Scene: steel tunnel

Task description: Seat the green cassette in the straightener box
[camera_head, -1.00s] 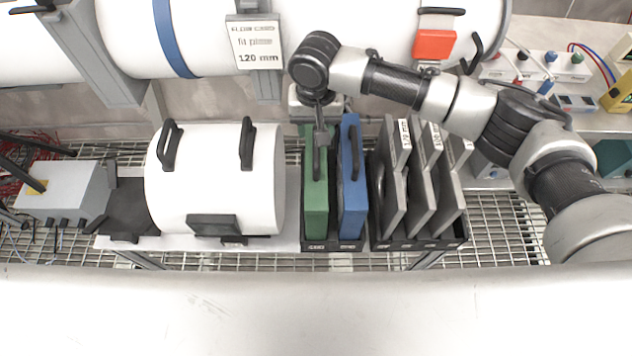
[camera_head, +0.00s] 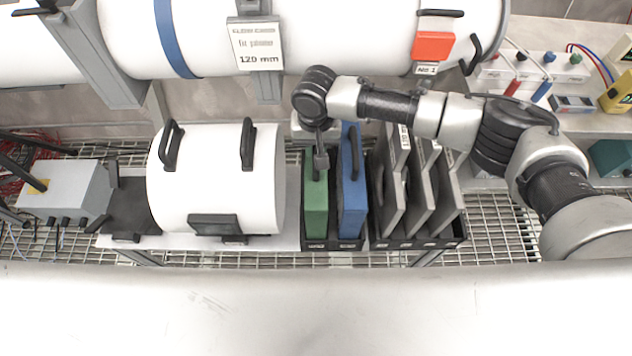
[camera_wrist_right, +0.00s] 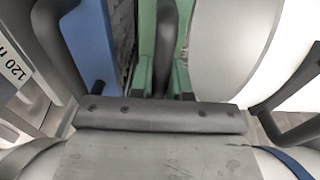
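The green cassette (camera_head: 316,205) stands upright in a black rack, left of a blue cassette (camera_head: 352,195). My right gripper (camera_head: 321,160) is directly over the green cassette's top and hides most of its handle. In the right wrist view, the dark handle (camera_wrist_right: 167,45) and green face lie just beyond the gripper's wide grey bar. Whether the fingers are closed on the handle I cannot tell. A sign reading 120 mm (camera_head: 258,46) hangs on the white tunnel's grey collar; I cannot tell which part is the straightener box. My left gripper is not in view.
Several grey panels (camera_head: 420,200) stand in a black rack to the right. A white cylinder with black handles (camera_head: 215,190) lies just left of the green cassette. The white tunnel (camera_head: 340,35) runs along the back. An orange block (camera_head: 432,46) sits on it.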

